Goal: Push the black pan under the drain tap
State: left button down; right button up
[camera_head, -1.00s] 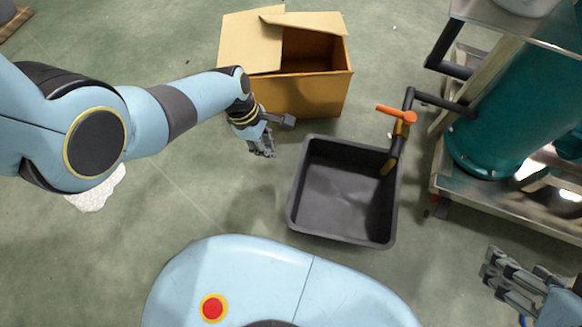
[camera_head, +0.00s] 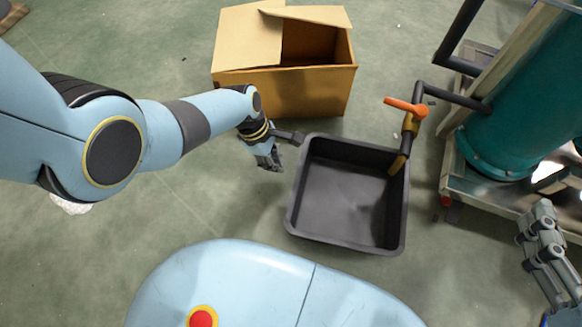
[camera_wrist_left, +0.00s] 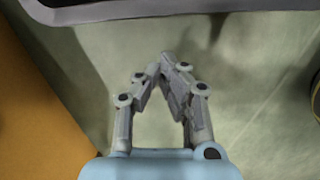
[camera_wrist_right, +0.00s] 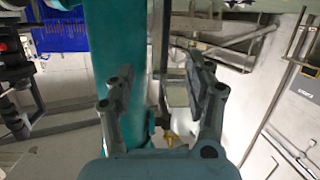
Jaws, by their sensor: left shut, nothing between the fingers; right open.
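The black pan (camera_head: 345,190) is a square, empty tray on the green floor in the head view. The drain tap (camera_head: 410,118), with an orange handle, reaches out on a dark pipe from the teal tank. Its brass outlet shows over the pan's upper right part. My left gripper (camera_head: 270,162) is shut and empty, just left of the pan. In the left wrist view its fingertips (camera_wrist_left: 165,65) meet, and the pan's rim (camera_wrist_left: 90,10) crosses the top, apart from them. My right gripper (camera_head: 540,238) is open at the right; it also shows in the right wrist view (camera_wrist_right: 160,80).
An open cardboard box (camera_head: 290,92) stands just behind the pan and my left gripper. The teal tank (camera_head: 515,125) on its metal frame (camera_head: 480,190) stands to the right.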

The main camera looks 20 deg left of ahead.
pick_arm(q)
jog(key=d, duration=0.2)
jog(key=d+b, duration=0.1)
jog(key=d, duration=0.1)
jog(key=shift+d+f, duration=0.1)
jog(key=shift+f, duration=0.2)
pick_arm(e)
jog(key=w+a+r+n+t+y, duration=0.1)
jog(key=w+r+t, duration=0.3)
jog(key=r, duration=0.4)
jog(key=shift+w+r, duration=0.15)
jog(key=shift+r, duration=0.2)
pick_arm(q)
jog(key=shift+d, duration=0.1)
